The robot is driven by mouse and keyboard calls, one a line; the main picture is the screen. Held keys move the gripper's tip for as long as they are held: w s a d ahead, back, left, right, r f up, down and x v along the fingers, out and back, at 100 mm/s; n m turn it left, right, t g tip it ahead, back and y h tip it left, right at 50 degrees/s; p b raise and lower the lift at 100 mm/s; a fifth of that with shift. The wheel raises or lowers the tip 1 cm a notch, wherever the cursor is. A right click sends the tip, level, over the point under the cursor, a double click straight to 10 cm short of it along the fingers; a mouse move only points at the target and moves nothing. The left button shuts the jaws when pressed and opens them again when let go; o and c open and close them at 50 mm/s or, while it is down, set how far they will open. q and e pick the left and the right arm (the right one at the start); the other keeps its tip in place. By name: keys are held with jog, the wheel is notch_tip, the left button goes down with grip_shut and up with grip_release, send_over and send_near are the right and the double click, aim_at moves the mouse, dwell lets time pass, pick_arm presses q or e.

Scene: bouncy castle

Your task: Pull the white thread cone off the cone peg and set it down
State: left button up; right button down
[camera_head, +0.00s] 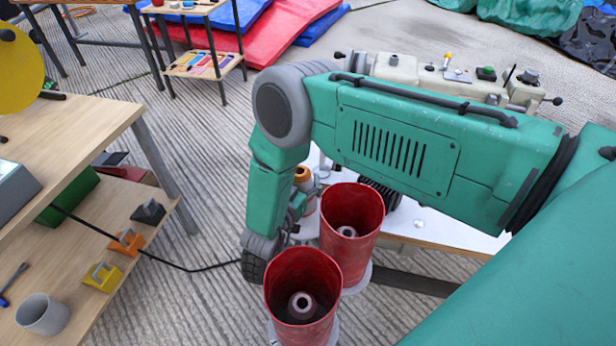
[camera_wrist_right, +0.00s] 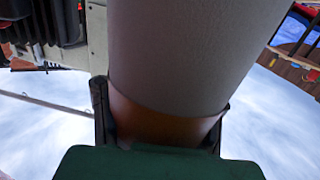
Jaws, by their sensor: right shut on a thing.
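My right arm reaches in from the right in the head view, and its wrist bends down beside two red thread cones. In the right wrist view my right gripper (camera_wrist_right: 158,125) is shut on a large cone (camera_wrist_right: 180,50), which looks grey-white in the shade with a brown band (camera_wrist_right: 160,122) between the fingers. In the head view a small pale thing with an orange top (camera_head: 303,176) shows beside my wrist; I cannot tell if it is the held cone. The cone peg is not clearly visible, so I cannot tell whether the cone is on it. My left gripper is out of view.
Two open-topped red cones (camera_head: 352,215) and (camera_head: 303,285) stand close to my wrist. A pale machine (camera_head: 450,78) stands on a white table (camera_head: 440,232) behind my arm. A wooden bench (camera_head: 85,115) with a lower shelf is at left. Ribbed floor lies between.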

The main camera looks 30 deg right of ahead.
jog(key=shift+r+p, duration=0.95)
jog(key=shift+r, duration=0.3)
jog(key=shift+r+p, duration=0.35)
jog(key=shift+r, duration=0.1)
jog(key=shift+r+p, duration=1.75)
jog(key=shift+r, duration=0.25)
